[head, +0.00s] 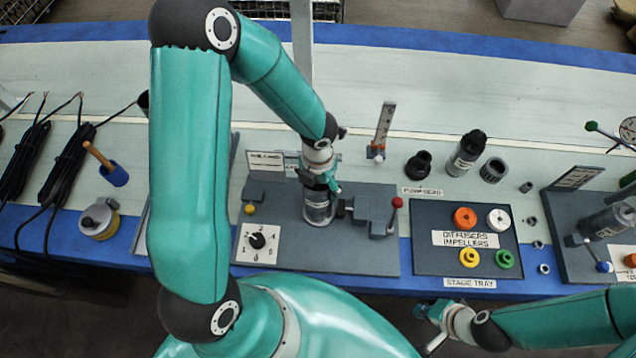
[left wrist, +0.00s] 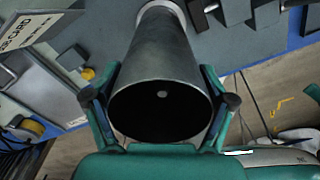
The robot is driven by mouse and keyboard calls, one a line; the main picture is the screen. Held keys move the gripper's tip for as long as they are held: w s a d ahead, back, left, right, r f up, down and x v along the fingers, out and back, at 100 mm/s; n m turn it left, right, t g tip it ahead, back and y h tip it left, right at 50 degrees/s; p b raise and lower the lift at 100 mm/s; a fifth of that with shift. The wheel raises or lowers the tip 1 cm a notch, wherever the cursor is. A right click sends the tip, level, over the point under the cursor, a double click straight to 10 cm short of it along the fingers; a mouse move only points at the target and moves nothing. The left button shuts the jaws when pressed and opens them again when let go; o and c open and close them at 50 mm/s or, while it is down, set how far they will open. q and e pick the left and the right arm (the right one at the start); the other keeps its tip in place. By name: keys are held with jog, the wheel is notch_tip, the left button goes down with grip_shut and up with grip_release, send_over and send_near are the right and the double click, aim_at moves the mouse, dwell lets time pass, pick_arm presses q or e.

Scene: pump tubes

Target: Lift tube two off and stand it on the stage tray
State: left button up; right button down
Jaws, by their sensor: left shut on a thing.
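A dark grey tube (head: 317,208) stands upright at the grey fixture plate (head: 365,258), with my left gripper (head: 320,182) over its top. In the left wrist view the tube (left wrist: 160,62) sits between the fingers of my left gripper (left wrist: 160,100), which is shut on it. I cannot tell whether its lower end touches the fixture. No number on it is readable. The dark stage tray (head: 428,262) lies to the right and bears orange, white, yellow and green rings. My right gripper (head: 424,330) is at the bottom edge, empty, with its fingers apart.
A clamp with a red-knobbed lever (head: 397,203) stands right of the tube. A dial card (head: 257,243) lies in front left. Behind the tray stand a black pump head (head: 418,165), a dark cylinder (head: 467,153) and a grey ring (head: 494,170). Another fixture holds a grey tube (head: 606,222).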

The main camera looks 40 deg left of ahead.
pick_arm(q)
jog(key=shift+f, duration=0.1)
jog(key=c, duration=0.7)
jog(key=shift+r+p, duration=0.45)
jog(key=shift+p, duration=0.1)
jog(key=shift+c, duration=0.3)
jog(key=shift+r+p, duration=0.3)
jog(key=shift+r+p, duration=2.8)
jog(key=shift+r, duration=0.55)
notch_tip(320, 180, up, 13)
jog(key=shift+f, duration=0.1)
